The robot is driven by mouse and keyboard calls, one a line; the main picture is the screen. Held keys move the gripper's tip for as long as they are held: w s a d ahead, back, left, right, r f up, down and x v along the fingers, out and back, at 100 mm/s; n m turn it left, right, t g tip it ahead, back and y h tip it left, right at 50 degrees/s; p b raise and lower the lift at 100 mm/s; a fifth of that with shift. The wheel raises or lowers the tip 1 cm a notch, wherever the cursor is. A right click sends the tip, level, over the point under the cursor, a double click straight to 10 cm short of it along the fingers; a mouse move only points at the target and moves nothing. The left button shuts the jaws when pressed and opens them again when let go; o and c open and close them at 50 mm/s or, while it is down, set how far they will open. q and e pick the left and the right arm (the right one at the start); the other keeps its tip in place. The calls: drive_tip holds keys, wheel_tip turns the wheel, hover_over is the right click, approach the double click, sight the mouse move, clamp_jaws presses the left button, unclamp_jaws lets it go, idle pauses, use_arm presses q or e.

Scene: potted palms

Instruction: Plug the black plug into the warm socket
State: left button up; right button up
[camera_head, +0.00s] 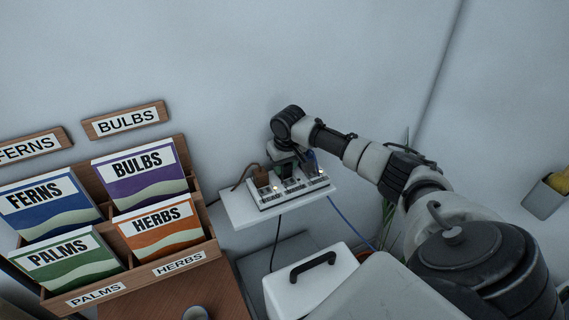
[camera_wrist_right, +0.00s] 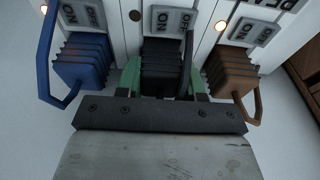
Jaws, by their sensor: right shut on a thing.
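My right gripper (camera_head: 286,160) is over a white power strip (camera_head: 317,187). In the right wrist view the gripper (camera_wrist_right: 160,80) is shut on the black plug (camera_wrist_right: 162,62), green fingertips on both sides. The black plug is at the strip's middle position, between a blue plug (camera_wrist_right: 82,62) on the left and a brown plug (camera_wrist_right: 232,72) on the right. I cannot tell whether it is seated. The lamp (camera_wrist_right: 135,15) by the middle switch looks dark; the two outer lamps glow. No "warm" label can be read. My left gripper is out of view.
The strip lies on a small white wall shelf (camera_head: 235,209). A blue cord (camera_head: 347,225) and a black cord (camera_head: 275,245) hang below it. A wooden seed-packet rack (camera_head: 208,255) stands at the left. A white box with a black handle (camera_head: 313,266) is below.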

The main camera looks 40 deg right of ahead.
drive_tip(key=shift+f, duration=0.2)
drive_tip(key=o, duration=0.9)
drive_tip(key=r, duration=0.4)
drive_tip(key=s+r+b, duration=0.1)
drive_tip(key=r, duration=0.7)
drive_tip(key=shift+s+a+r+b, duration=0.15)
drive_tip(key=shift+s+a+b, duration=0.1)
drive_tip(key=shift+s+b, duration=0.15)
